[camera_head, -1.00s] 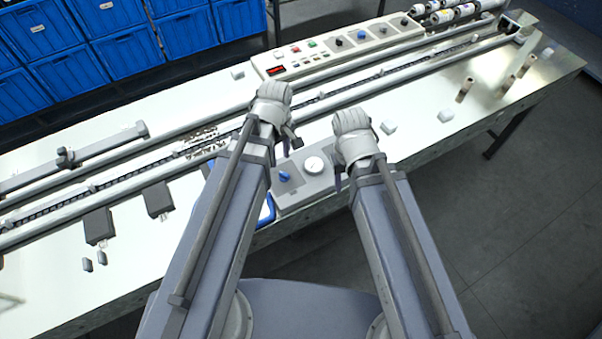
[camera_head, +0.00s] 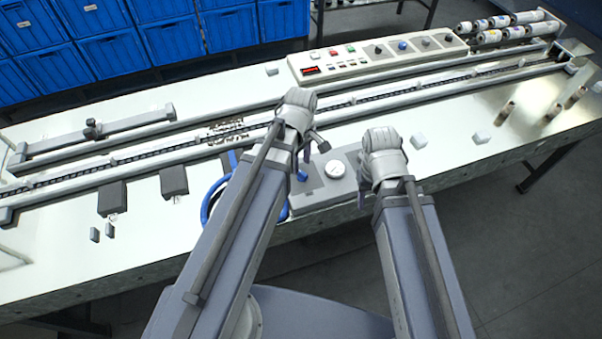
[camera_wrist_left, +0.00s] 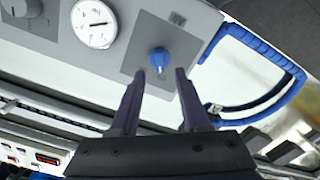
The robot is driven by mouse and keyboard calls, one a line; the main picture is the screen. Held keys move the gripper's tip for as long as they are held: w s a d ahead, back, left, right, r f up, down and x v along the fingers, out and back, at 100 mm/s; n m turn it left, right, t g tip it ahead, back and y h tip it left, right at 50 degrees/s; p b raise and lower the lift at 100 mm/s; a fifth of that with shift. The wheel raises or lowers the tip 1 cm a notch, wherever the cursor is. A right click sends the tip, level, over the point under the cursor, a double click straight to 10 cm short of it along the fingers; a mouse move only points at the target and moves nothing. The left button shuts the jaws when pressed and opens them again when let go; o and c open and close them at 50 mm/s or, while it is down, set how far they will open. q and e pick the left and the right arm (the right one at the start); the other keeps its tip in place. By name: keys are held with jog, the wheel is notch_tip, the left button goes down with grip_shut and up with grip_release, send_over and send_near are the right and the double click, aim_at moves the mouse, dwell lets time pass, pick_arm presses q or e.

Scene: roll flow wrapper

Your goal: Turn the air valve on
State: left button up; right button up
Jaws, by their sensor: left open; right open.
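The air valve is a blue knob (camera_head: 302,176) on a grey panel (camera_head: 318,192) at the table's front edge, beside a round white gauge (camera_head: 335,169). In the left wrist view the blue knob (camera_wrist_left: 160,58) sits just beyond my left gripper's tips (camera_wrist_left: 160,73), roughly in line with the gap between them. My left gripper (camera_head: 308,153) is open and empty; contact with the knob is not visible. My right gripper (camera_head: 364,196) is to the right of the panel, open, its fingers mostly hidden by its own wrist.
A blue hose or handle (camera_wrist_left: 262,65) loops beside the panel. A control box (camera_head: 380,60) with buttons and knobs stands at the back. Long rails (camera_head: 200,150) run across the table.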

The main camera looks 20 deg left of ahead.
aim_at(301, 172)
pick_arm(q)
notch_tip(301, 172, down, 4)
jog(key=b, duration=0.2)
jog(key=shift+r+b, duration=0.15)
jog(key=shift+b, duration=0.15)
jog(key=shift+r, duration=0.1)
grip_shut()
